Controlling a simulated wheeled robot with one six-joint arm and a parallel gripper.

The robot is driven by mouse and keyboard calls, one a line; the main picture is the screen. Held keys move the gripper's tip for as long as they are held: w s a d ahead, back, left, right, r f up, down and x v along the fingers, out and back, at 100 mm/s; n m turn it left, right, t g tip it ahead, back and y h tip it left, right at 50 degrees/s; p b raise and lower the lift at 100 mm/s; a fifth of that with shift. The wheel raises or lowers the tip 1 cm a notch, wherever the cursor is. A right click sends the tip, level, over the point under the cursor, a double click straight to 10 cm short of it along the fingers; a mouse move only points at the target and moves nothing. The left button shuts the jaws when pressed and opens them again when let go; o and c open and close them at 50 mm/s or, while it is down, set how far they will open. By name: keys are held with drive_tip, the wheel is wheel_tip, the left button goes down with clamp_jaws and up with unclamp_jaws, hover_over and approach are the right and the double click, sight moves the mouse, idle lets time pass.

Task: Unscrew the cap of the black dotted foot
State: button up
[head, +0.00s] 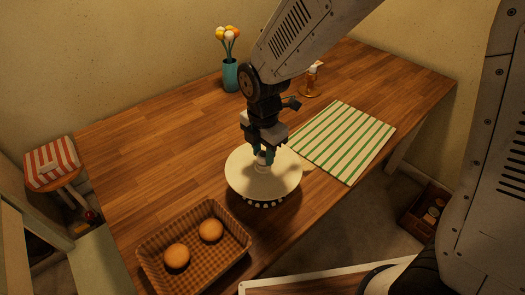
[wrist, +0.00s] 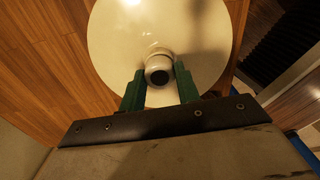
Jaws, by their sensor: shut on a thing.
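A round cream disc (head: 250,180) sits near the table's front edge, on a black foot with white dots (head: 265,204), which shows only as a rim below it. The disc fills the top of the wrist view (wrist: 205,30). A small whitish round cap (wrist: 158,66) stands at the disc's middle. My gripper (head: 265,156) points down over the disc's middle. Its green fingers (wrist: 158,85) are shut on the cap, one on each side. In the head view the fingers mostly hide the cap. I cannot tell whether the cap is loose.
A wicker basket (head: 243,237) with two round buns stands at the front left of the disc. A green-striped cloth (head: 345,140) lies to its right. A teal vase with flowers (head: 230,75) and an amber glass (head: 309,85) stand behind. The table's left part is clear.

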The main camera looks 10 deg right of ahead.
drive_tip(key=n, duration=0.3)
drive_tip(key=shift+n, duration=0.3)
drive_tip(key=n, duration=0.2)
drive_tip(key=shift+n, duration=1.1)
drive_tip(key=n, duration=0.4)
drive_tip(key=shift+d, duration=0.1)
drive_tip(key=o, duration=0.8)
drive_tip(key=shift+f, duration=0.1)
drive_tip(key=shift+o, duration=0.2)
